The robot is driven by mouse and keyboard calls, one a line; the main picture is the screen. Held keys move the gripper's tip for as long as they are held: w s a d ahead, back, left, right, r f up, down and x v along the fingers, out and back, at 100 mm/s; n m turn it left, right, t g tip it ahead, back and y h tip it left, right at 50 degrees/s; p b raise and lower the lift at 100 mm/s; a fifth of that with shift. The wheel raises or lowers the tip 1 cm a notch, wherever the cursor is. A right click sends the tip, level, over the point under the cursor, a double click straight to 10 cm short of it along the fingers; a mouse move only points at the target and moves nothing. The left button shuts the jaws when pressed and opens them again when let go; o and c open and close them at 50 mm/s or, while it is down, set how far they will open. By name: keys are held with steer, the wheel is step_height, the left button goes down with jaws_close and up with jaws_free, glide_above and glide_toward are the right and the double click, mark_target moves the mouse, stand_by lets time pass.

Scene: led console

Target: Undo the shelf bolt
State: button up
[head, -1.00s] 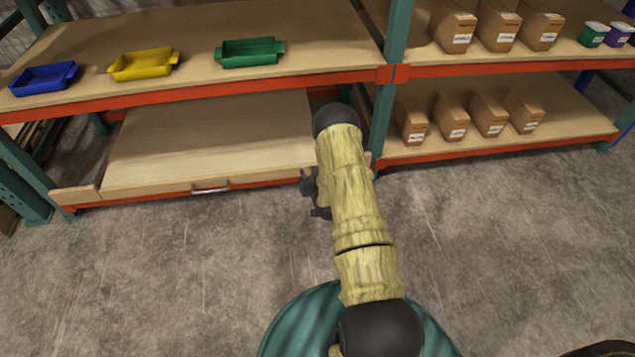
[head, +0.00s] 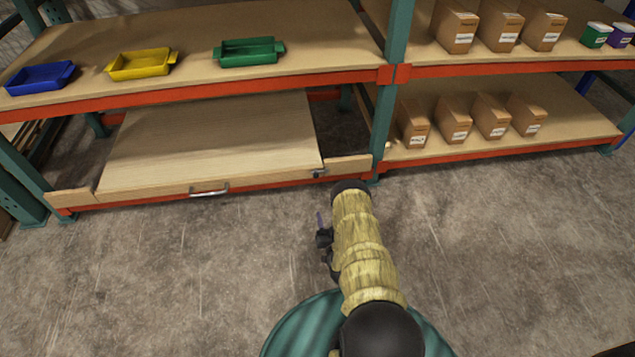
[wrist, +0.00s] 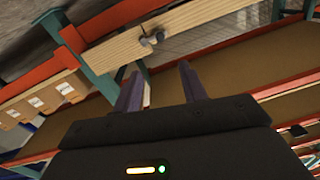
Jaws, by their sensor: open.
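The shelf bolt (head: 319,172), a small dark metal fitting, sits at the right front corner of the lower-left wooden shelf board (head: 210,150), where the board meets a short wooden rail (head: 350,164). In the wrist view the bolt (wrist: 152,39) shows as a grey knob on the pale wooden rail, beyond my fingertips. My gripper (wrist: 160,74) is open, with two purple fingers apart and nothing between them. In the head view my gripper (head: 321,222) is partly hidden beside my arm, over the floor in front of the shelf, apart from the bolt.
A metal handle (head: 209,190) is on the board's front edge. Blue (head: 40,78), yellow (head: 142,64) and green (head: 249,51) trays stand on the upper shelf. Several cardboard boxes (head: 454,120) fill the right bay. A green post (head: 381,130) stands right of the bolt. The floor in front is clear.

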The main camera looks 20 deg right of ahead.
mark_target(316, 177)
steer(key=b+x, duration=0.9)
steer(key=x, duration=0.8)
steer(key=shift+w, duration=0.1)
jaws_close()
